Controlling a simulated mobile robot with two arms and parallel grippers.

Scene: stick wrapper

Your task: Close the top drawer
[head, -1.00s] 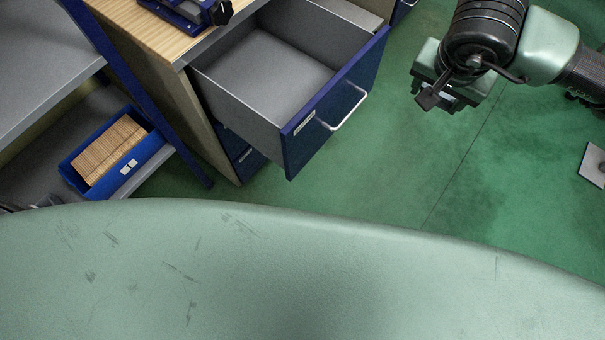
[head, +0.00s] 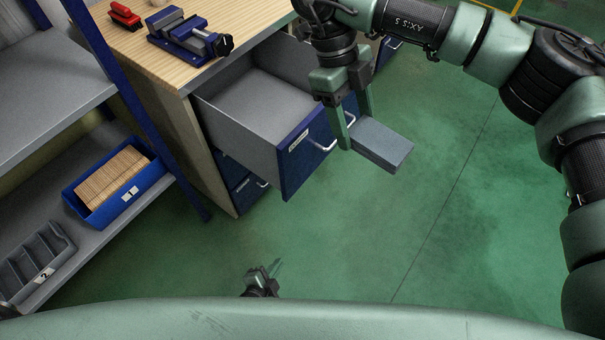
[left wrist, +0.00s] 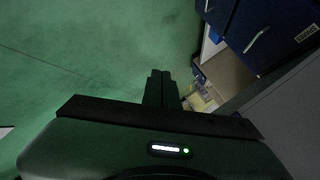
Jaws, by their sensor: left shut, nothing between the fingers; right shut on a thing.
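The top drawer (head: 298,152) has a dark blue front and a grey inside, and stands pulled out of the wooden-topped workbench, empty where I can see into it. Its silver handle (head: 328,143) is partly behind my right gripper. My right gripper (head: 356,130) is shut on a flat grey block (head: 385,144), which sticks out to the right, near the drawer front; whether it touches is unclear. My left gripper (head: 272,268) is low near the bottom edge, apart from the drawer. In the left wrist view its fingers (left wrist: 160,78) are together and empty.
A blue vise (head: 188,38) and a red object (head: 124,15) are on the benchtop (head: 150,60). A lower drawer (head: 240,185) sits below. The left shelf holds a blue bin (head: 115,185) and a grey divided tray (head: 38,262). Green floor in front is clear.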

